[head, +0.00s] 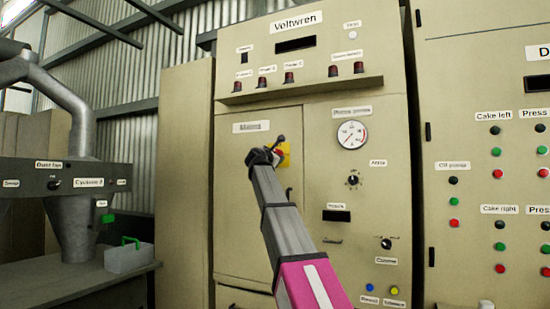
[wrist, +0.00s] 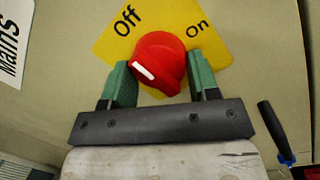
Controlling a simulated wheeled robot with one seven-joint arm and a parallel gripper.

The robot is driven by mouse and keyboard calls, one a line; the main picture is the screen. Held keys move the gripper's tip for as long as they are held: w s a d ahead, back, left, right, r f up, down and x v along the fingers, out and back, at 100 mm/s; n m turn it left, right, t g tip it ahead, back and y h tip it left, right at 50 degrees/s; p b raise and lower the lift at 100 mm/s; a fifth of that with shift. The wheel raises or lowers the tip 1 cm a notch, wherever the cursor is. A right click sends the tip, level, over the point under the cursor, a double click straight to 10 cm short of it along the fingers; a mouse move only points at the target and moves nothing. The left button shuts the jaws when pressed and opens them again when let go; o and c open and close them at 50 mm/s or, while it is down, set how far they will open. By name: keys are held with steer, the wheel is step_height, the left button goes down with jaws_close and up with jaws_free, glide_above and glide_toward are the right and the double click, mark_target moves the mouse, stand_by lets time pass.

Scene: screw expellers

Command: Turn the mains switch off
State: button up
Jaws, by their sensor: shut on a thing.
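The mains switch is a red knob (wrist: 170,60) on a yellow plate (wrist: 112,47) in the wrist view. "Off" is printed at the upper left of the plate and "On" at the upper right. A white mark on the knob faces the lower left in this view. My gripper (wrist: 160,76) has one green finger on each side of the knob and is shut on it. In the head view my gripper (head: 277,152) is at the cabinet door under the "Mains" label (head: 251,126). It hides most of the knob; part of the yellow plate (head: 286,156) shows.
A dark handle with a blue band (wrist: 275,131) is right of my gripper in the wrist view. The cabinet also carries a round gauge (head: 352,134), a black dial (head: 353,180) and a ledge (head: 300,89) above. Another panel with several buttons (head: 497,174) stands at right.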

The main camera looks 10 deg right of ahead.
steer(key=shift+f, duration=0.1)
steer(key=o, duration=1.3)
steer(key=shift+s, duration=0.1)
steer(key=v, duration=1)
steer(key=shift+s+a, duration=0.2)
steer(key=shift+s, duration=0.05)
steer(key=shift+f, duration=0.15)
